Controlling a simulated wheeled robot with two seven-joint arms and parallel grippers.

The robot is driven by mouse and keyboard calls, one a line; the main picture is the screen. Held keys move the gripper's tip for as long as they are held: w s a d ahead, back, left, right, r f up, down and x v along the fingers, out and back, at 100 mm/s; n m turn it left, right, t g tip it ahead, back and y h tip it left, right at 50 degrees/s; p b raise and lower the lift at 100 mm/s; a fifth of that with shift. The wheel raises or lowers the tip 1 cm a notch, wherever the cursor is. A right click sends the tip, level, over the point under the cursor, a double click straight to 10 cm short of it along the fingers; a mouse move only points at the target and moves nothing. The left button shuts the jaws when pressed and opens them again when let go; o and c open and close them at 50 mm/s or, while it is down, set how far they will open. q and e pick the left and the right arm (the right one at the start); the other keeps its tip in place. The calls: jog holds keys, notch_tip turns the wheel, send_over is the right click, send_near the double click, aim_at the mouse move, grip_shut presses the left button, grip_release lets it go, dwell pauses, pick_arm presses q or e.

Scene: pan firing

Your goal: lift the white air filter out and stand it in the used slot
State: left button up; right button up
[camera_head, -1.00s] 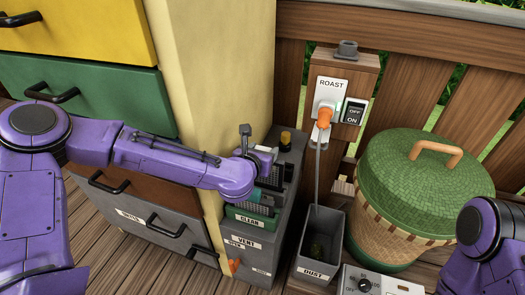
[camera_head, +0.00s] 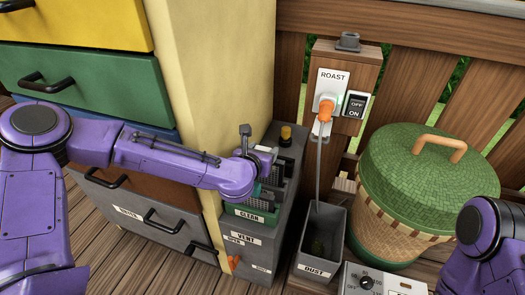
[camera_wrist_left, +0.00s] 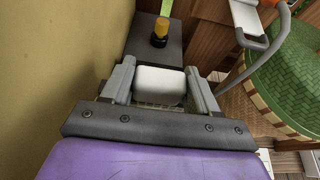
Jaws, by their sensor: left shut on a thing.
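In the left wrist view, my left gripper (camera_wrist_left: 160,90) is shut on the white air filter (camera_wrist_left: 158,84), a white block between its two grey fingers. In the head view, my left gripper (camera_head: 262,150) is over the dark cabinet, by the row of mesh filters behind the CLEAN label (camera_head: 250,216). Its wrist hides part of that row, and I cannot tell the held filter's lower end from the slots there. No slot labelled used is readable. Only a link of my right arm shows at the right edge; its gripper is out of view.
A yellow knob (camera_head: 286,135) stands on the cabinet's back end. A cream post (camera_head: 215,90) rises close on the left. The grey DUST bin (camera_head: 341,250), the ROAST plug post (camera_head: 330,100) with its hanging cord, and a green-lidded basket (camera_head: 425,190) are to the right.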

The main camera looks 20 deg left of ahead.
pick_arm(q)
jog(key=shift+f+b, duration=0.85)
jog(key=shift+f, duration=0.2)
jog(key=shift+r, duration=0.15)
jog(key=shift+r+p, duration=1.9)
jog(key=shift+r, duration=0.4)
